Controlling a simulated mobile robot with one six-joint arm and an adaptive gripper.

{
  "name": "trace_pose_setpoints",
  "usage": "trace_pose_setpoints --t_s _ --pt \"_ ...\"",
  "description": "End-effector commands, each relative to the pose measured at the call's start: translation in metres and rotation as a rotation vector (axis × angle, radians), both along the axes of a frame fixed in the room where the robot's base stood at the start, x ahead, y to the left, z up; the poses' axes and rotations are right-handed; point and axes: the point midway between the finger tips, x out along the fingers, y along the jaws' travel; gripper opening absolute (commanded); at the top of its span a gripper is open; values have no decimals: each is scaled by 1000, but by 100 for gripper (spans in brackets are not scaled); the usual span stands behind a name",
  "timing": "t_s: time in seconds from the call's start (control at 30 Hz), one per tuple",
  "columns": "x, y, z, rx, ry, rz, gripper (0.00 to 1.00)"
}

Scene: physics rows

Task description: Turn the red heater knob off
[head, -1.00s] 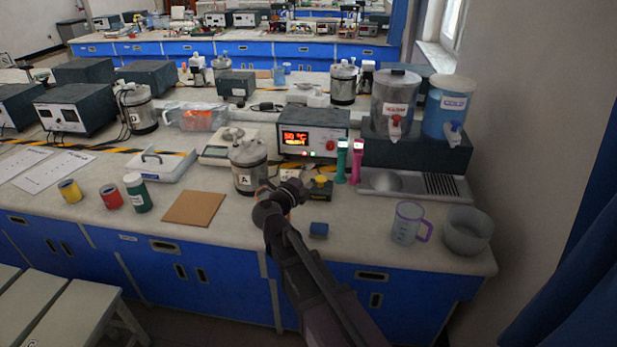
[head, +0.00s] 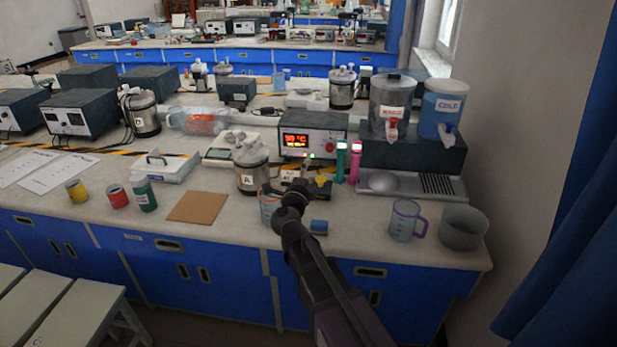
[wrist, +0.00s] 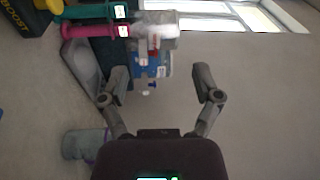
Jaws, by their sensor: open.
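The red heater knob (head: 329,147) is on the right of the front panel of a grey heater box (head: 313,125). The box has a lit red display reading about 50 °C (head: 295,140). My gripper (head: 302,178) is in front of and below the heater, to the lower left of the knob and apart from it. In the wrist view my gripper (wrist: 159,75) is open, with its two fingers wide apart and nothing between them. The knob does not show in the wrist view.
Green (head: 341,160) and pink (head: 355,162) upright handles stand right of my gripper. A lidded metal pot (head: 251,168) is to its left. Hot (head: 393,105) and cold (head: 442,108) dispensers stand at the right. A purple-handled jug (head: 404,220) is near the front edge.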

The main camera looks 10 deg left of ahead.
Motion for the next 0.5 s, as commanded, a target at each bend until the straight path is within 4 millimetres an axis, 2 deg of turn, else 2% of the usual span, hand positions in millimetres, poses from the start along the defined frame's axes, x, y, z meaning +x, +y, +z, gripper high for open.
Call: trace_pose_setpoints --t_s 0.3,0.5 --pt "8 0 5 -197 -13 208 82" --pt "6 0 -8 -393 27 392 82"
